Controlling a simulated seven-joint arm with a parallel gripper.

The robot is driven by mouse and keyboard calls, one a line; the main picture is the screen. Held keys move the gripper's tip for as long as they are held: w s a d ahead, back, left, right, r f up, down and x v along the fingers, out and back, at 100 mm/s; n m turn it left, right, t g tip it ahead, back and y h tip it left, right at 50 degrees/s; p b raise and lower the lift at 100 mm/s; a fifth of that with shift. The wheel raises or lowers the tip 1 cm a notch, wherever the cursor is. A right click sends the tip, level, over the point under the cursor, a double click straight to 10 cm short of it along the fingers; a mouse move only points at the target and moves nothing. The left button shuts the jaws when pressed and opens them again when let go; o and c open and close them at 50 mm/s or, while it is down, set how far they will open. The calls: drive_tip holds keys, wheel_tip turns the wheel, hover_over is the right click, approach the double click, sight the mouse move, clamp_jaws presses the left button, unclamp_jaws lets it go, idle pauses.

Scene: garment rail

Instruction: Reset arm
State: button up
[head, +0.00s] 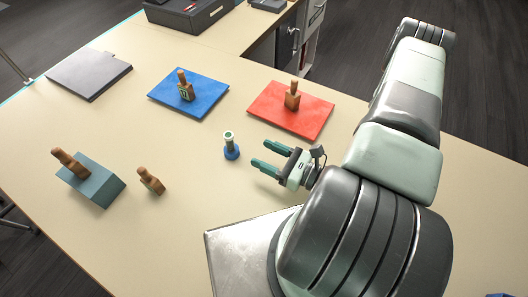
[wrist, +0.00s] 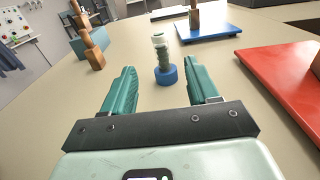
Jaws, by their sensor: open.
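My gripper (head: 259,153) is open and empty, low over the table to the right of a small bottle-like object. In the wrist view its two teal fingers stand apart, with nothing between them. The small object (head: 231,147) has a round blue base, a dark green body and a pale top. It stands upright just beyond the fingertips, and in the wrist view it shows (wrist: 163,72) ahead of the gap. My arm reaches in from the right side of the head view.
A blue mat (head: 205,104) and a red mat (head: 318,124) each hold a wooden stamp-like piece. A grey-blue block (head: 104,190) with a wooden piece, another wooden piece (head: 151,181) and a grey panel (head: 72,77) lie left. The front middle table is clear.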

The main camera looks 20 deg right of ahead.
idle(0.3)
drive_tip(key=s+a+r+n+g, duration=0.1)
drive_tip(key=a+r+n+g, duration=0.1)
drive_tip(key=r+n+g, duration=0.6)
drive_tip(key=s+a+r+n+g, duration=0.1)
drive_tip(key=a+r+n+g, duration=0.1)
drive_tip(key=r+n+g, duration=0.65)
drive_tip(key=s+d+r+n+t+h, duration=0.1)
drive_tip(key=s+r+n+t+h, duration=0.1)
drive_tip(key=r, duration=0.5)
drive_tip(key=s+d+r+n+t+h, duration=0.1)
drive_tip(key=r+n+t+h, duration=0.3)
drive_tip(key=r, duration=0.4)
drive_tip(key=s+d+r+n+t+h, duration=0.1)
drive_tip(key=s+r+n+t+h, duration=0.2)
drive_tip(key=r+h, duration=0.3)
drive_tip(key=shift+s+r+n+h, duration=0.3)
drive_tip(key=shift+r+n+h, duration=0.1)
drive_tip(key=shift+r+n, duration=0.45)
drive_tip(key=shift+d, duration=0.1)
